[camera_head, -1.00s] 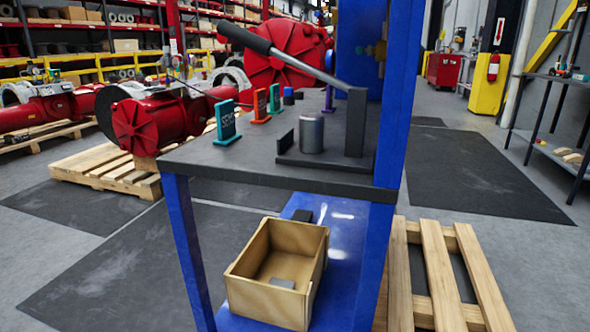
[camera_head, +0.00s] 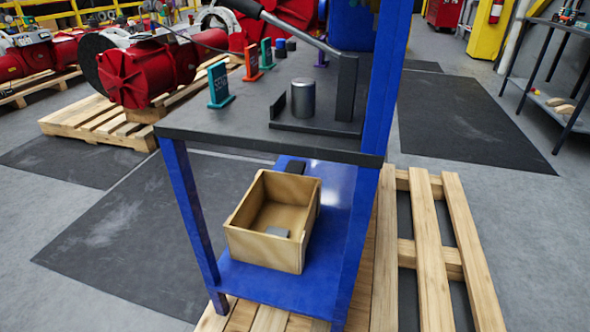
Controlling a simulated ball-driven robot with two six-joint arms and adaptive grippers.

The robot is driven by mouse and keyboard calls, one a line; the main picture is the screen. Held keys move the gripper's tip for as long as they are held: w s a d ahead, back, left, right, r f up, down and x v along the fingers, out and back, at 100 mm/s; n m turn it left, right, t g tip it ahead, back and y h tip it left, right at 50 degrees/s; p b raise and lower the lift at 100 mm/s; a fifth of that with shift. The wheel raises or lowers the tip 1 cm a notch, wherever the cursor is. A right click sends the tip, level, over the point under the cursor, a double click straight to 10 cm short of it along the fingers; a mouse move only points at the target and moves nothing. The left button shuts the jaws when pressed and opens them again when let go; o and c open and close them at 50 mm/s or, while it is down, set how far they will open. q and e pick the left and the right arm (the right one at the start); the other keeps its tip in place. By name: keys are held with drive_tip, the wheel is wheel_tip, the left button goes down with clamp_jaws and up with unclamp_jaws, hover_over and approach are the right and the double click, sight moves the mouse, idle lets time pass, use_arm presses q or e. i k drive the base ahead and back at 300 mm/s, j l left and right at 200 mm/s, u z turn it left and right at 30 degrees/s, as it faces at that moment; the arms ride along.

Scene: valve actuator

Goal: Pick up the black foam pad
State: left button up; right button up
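A small black block (camera_head: 295,166), which may be the black foam pad, lies on the blue lower shelf (camera_head: 262,293) of the workbench. It is behind the cardboard box and partly hidden by the box and the tabletop edge. The open cardboard box (camera_head: 262,252) stands on the same shelf, with a small flat grey piece (camera_head: 278,231) on its floor. Neither of my grippers is in view.
The dark benchtop (camera_head: 190,120) carries a lever press (camera_head: 347,88), a grey metal cylinder (camera_head: 303,98) and several coloured stands, including a teal one (camera_head: 219,85). Blue legs frame the shelf. A wooden pallet (camera_head: 432,250) lies at right. Red valve actuators (camera_head: 150,72) stand behind.

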sight(297, 167)
drive_tip(key=u, duration=0.35)
drive_tip(key=i+j+u, duration=0.1)
drive_tip(key=j+u, duration=0.15)
drive_tip(key=j, duration=0.15)
drive_tip(key=i+j+u, duration=0.2)
drive_tip(key=j, duration=0.15)
drive_tip(key=j+u, duration=0.25)
drive_tip(key=j, duration=0.15)
drive_tip(key=i+j+u, duration=0.5)
drive_tip(key=i+j, duration=0.15)
drive_tip(key=i+j+u, duration=0.25)
drive_tip(key=i+j, duration=0.15)
drive_tip(key=i+z, duration=0.4)
drive_tip(key=i+j+z, duration=0.2)
drive_tip(key=i+z, duration=0.2)
drive_tip(key=i+l+z, duration=0.2)
drive_tip(key=i+z, duration=0.65)
drive_tip(key=i+j+z, duration=0.1)
drive_tip(key=i+z, duration=0.3)
drive_tip(key=i, duration=0.05)
